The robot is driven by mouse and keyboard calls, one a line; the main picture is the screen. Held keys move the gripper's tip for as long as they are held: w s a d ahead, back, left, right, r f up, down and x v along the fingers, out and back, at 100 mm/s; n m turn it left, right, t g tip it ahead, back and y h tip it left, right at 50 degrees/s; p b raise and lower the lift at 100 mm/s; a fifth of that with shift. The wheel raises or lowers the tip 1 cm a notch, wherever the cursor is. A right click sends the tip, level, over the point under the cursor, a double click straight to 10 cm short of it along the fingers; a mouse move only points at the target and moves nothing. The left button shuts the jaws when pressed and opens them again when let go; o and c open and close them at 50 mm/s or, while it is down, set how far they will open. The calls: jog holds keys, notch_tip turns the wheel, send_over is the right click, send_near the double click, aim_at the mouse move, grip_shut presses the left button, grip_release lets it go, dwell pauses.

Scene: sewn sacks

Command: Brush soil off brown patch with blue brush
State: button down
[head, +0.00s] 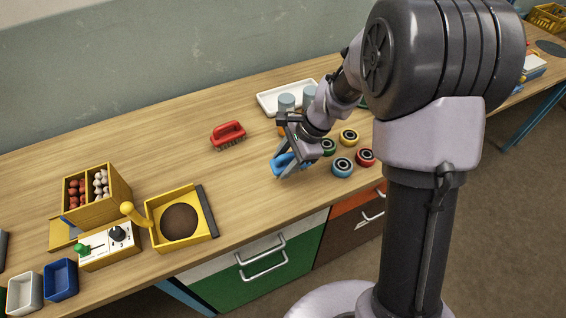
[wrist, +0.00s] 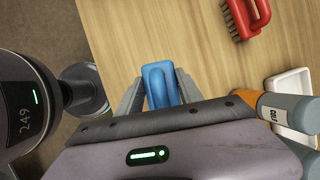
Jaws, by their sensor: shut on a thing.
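The blue brush (head: 284,164) is held in my gripper (head: 291,157), near the table's front edge. In the wrist view, the blue brush (wrist: 160,86) lies between the two grey fingers of my gripper (wrist: 160,92), which are shut on its handle. Its bristles are hidden, and I cannot tell whether it touches the table. A round dark brown patch (head: 180,222) lies inside a yellow tray (head: 155,237) at the left front of the table. I cannot make out separate soil on it.
A red brush (head: 228,135) lies behind and left of my gripper. Several coloured round pieces (head: 343,167) sit to its right, and a white tray (head: 268,102) is behind. A control box (head: 108,245) and a yellow divided box (head: 97,192) stand left. The wooden table (head: 235,185) is clear between.

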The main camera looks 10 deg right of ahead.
jog(key=shift+r+p, duration=0.9)
jog(key=shift+r, duration=0.5)
jog(key=shift+f, duration=0.1)
